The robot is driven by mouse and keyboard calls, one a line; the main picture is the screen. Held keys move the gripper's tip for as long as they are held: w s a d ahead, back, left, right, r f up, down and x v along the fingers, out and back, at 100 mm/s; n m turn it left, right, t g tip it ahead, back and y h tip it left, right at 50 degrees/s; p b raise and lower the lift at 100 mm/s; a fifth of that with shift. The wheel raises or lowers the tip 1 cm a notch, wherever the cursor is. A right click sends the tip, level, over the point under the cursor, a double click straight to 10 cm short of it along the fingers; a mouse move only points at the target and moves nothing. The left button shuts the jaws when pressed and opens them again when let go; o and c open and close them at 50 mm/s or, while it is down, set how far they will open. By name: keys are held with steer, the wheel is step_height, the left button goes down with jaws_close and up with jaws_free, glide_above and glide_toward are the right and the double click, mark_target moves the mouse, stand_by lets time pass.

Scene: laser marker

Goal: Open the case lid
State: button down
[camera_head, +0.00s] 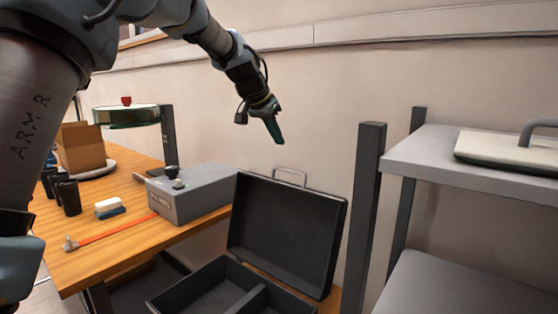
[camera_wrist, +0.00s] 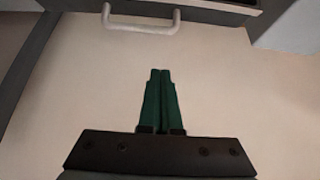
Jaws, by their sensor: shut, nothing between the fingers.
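The black case lid (camera_head: 285,235) stands raised, nearly upright, hinged at the back of the case base (camera_head: 215,295). The base is open and shows a divider inside. A light metal handle (camera_head: 290,174) sits at the top edge of the lid; it also shows at the top of the wrist view (camera_wrist: 141,18). My gripper (camera_head: 276,133) is above the lid and left of its handle in the head view, apart from it. Its green fingers (camera_wrist: 160,75) are together and hold nothing. The front of the case base is cut off by the picture edge.
A wooden table (camera_head: 125,250) at left bears a grey box (camera_head: 190,193), black cups (camera_head: 67,195), a cardboard box (camera_head: 82,147) and a blue-and-white block (camera_head: 109,208). A grey shelf (camera_head: 430,165) with a dark post (camera_head: 366,200) stands at right. The wall is close behind.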

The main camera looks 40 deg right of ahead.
mark_target(278, 180)
steer(key=shift+s+d+f, duration=0.1)
steer(key=shift+d+f, duration=0.15)
steer(key=shift+d, duration=0.1)
steer(key=shift+w+d+f+p, duration=0.15)
steer(key=shift+f+p, duration=0.6)
steer(key=shift+f, duration=0.45)
steer(key=shift+d+f+p, duration=0.2)
steer(key=shift+f+p, duration=0.55)
steer(key=shift+f, duration=0.45)
steer(key=shift+w+d+f+p, duration=0.15)
steer(key=shift+f+p, duration=0.6)
steer(key=shift+f, duration=0.45)
steer(key=shift+a+f+b, duration=0.1)
steer(key=shift+b, duration=0.25)
steer(key=shift+s+a+b, duration=0.1)
steer(key=shift+a+b, duration=0.45)
steer(key=shift+b, duration=0.7)
steer(key=s+a+r+h+b, duration=0.1)
steer(key=a+b, duration=0.4)
steer(key=b, duration=0.5)
steer(key=s+a+r+t+h+b, duration=0.1)
steer(key=a+b, duration=0.4)
steer(key=b, duration=0.6)
steer(key=shift+s+h, duration=0.4)
steer(key=shift+h, duration=0.5)
